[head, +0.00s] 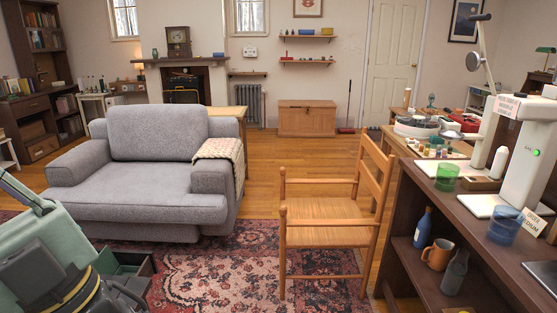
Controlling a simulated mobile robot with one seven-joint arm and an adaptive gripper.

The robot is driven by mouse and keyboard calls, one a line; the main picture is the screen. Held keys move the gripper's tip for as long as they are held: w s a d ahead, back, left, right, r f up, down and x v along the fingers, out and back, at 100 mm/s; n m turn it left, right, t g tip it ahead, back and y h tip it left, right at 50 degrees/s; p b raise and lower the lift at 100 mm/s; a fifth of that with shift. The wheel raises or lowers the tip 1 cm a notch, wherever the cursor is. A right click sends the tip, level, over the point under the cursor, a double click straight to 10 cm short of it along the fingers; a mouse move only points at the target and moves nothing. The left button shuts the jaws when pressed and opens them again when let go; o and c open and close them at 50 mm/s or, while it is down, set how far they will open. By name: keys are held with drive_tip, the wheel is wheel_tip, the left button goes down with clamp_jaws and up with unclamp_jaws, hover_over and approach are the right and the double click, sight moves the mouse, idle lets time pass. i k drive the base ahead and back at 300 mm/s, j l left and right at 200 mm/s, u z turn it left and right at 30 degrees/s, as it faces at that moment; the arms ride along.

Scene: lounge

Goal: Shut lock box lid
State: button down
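I cannot pick out a lock box for certain.
A grey armchair (150,170) stands left of centre. A wooden chair (325,208) stands on the patterned rug (215,272). A dark shelf unit (440,205) with cups and bottles fills the right. Wooden floor lies open towards a wooden chest (307,120) at the back wall.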

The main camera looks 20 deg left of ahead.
sight(106, 263)
drive_tip(key=i+j+u, duration=0.1)
drive_tip(key=i+u, duration=0.3)
drive_tip(key=i, duration=0.2)
drive_tip(key=i+l+u, duration=0.15)
drive_tip(key=i+u, duration=0.25)
drive_tip(key=i, duration=0.25)
drive_tip(key=i+u, duration=0.4)
drive_tip(key=i, duration=0.2)
drive_tip(key=i+u, duration=0.4)
drive_tip(key=i, duration=0.25)
drive_tip(key=i+l+u, duration=0.1)
drive_tip(key=u, duration=0.7)
drive_tip(key=i+l, duration=0.05)
drive_tip(key=i, duration=0.05)
